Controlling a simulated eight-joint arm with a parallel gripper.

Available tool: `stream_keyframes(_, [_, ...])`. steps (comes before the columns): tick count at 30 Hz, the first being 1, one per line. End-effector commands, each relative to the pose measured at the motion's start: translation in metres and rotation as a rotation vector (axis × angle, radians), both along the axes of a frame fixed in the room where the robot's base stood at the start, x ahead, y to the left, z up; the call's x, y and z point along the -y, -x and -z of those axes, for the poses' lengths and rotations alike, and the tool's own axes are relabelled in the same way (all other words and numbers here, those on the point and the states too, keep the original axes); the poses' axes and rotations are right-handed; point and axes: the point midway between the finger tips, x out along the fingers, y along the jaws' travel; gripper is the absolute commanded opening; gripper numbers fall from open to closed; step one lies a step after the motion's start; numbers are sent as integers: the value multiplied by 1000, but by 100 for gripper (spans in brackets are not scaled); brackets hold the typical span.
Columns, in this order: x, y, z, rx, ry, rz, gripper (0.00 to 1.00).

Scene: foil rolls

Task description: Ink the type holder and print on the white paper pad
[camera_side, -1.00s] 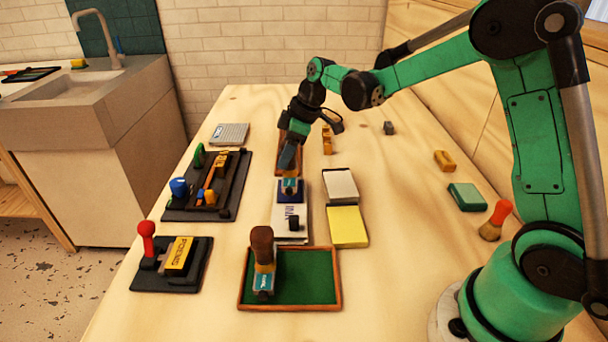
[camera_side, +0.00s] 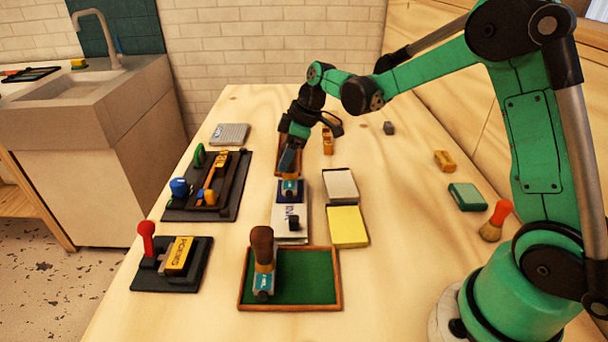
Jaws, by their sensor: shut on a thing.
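My gripper (camera_side: 288,166) points down at the middle back of the table, shut on a type holder (camera_side: 290,187) with a teal and white front. Its handle is mostly hidden by the fingers. The holder is over the dark blue ink pad (camera_side: 280,195); I cannot tell whether its face touches the pad. The pad's pale lid (camera_side: 283,232), with dark lettering and a black knob, lies in front. The white paper pad (camera_side: 340,184) lies right of the ink pad.
A yellow pad (camera_side: 348,227) lies before the white one. A green-lined tray (camera_side: 315,280) holds a brown-handled holder (camera_side: 262,262). Black stands (camera_side: 225,190) (camera_side: 145,278) are at left. A green block (camera_side: 467,197) and brush (camera_side: 495,221) are at right, with bare table between.

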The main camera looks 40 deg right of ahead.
Motion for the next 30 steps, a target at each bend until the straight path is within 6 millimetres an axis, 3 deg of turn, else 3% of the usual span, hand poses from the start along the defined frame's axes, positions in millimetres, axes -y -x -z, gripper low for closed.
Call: stream_keyframes(30, [0, 0, 9, 0, 0, 0, 3])
